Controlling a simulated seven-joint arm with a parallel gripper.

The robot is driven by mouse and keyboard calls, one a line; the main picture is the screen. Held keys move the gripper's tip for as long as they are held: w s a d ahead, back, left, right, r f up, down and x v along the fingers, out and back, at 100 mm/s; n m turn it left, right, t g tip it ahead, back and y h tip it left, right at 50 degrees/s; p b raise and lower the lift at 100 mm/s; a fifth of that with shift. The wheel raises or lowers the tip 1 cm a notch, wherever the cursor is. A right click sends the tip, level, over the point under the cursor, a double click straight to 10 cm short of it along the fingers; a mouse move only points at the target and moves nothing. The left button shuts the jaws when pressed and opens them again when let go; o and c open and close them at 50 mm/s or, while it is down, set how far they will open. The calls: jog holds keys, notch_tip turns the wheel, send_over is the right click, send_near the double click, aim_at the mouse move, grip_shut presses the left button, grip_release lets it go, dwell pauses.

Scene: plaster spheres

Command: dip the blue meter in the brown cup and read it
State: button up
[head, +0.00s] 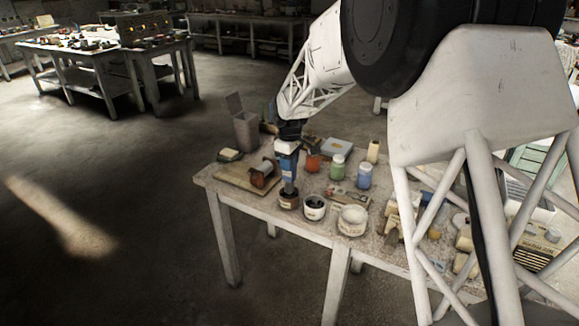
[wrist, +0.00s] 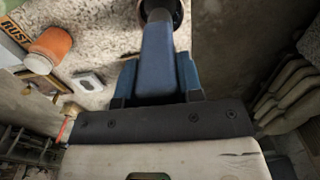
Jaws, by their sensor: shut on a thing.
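The blue meter (head: 287,163) is upright in my gripper (head: 288,143), which is shut on its upper part. In the wrist view the meter (wrist: 157,62) points away from my gripper. Its narrow grey lower end meets the mouth of the brown cup (head: 289,202) near the table's front edge. The cup also shows partly at the top of the wrist view (wrist: 178,14), with the meter's end over or inside its rim. How deep the end sits is hidden. No reading on the meter can be made out.
A white cup with dark contents (head: 314,211) stands close to the right of the brown cup, then a wide white tub (head: 352,222). Orange (head: 313,162), green (head: 337,167) and blue (head: 364,176) jars stand behind. A board (head: 240,178) lies left on the table (head: 222,189).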

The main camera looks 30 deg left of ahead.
jog(key=shift+r, duration=0.6)
jog(key=w+d+r, duration=0.1)
jog(key=w+r, duration=0.2)
jog(key=w, duration=0.7)
jog(key=shift+f, duration=2.55)
jog(key=shift+f, duration=2.65)
